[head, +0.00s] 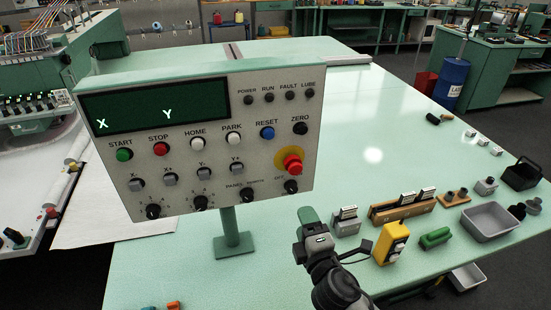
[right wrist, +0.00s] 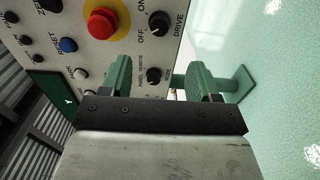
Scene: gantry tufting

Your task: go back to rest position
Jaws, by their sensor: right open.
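My right gripper (head: 307,214) is in front of the lower right of the control panel (head: 245,120), above the green table (head: 390,130). In the right wrist view my right gripper (right wrist: 160,70) has its two green fingers apart with nothing between them. Past the fingers, that view shows the panel's drive knob (right wrist: 159,22) and red emergency stop button (right wrist: 99,22). The emergency stop button (head: 290,160) also shows in the head view, up and left of the gripper. I cannot tell exactly how far the fingers are from the panel. My left gripper is not in view.
The panel stands on a green post with a foot (head: 233,245). Right of my gripper are a yellow device (head: 391,243), a wooden block (head: 402,208), a green part (head: 435,238) and a grey tray (head: 489,222). The table's far middle is clear.

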